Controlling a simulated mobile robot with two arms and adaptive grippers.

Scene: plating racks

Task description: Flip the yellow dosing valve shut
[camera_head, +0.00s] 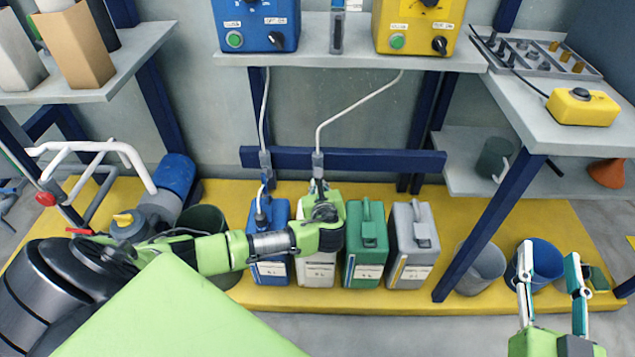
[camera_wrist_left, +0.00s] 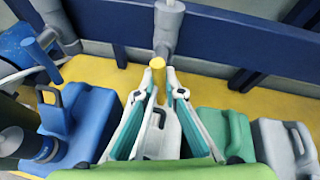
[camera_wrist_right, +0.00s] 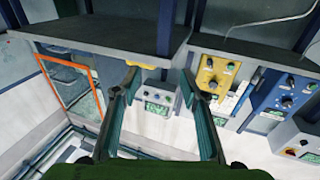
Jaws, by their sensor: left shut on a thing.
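The yellow dosing valve shows in the left wrist view as a short yellow handle (camera_wrist_left: 158,66) below a grey pipe fitting (camera_wrist_left: 168,28). My left gripper (camera_wrist_left: 159,82) has its fingertips closed together on this handle, above the white canister (camera_wrist_left: 160,135). In the head view my left wrist and hand hide the handle; the grey fitting (camera_head: 317,160) on its white hose shows just beyond. My right gripper (camera_head: 548,262) is open and empty at the lower right, and its spread fingers (camera_wrist_right: 161,82) also show in the right wrist view with nothing between them.
Blue (camera_head: 270,268), green (camera_head: 367,243) and grey (camera_head: 413,245) canisters stand beside the white one on the yellow platform (camera_head: 340,299). A blue beam (camera_head: 390,160) runs behind. A shelf (camera_head: 340,62) with blue and yellow control boxes is above. Buckets stand right.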

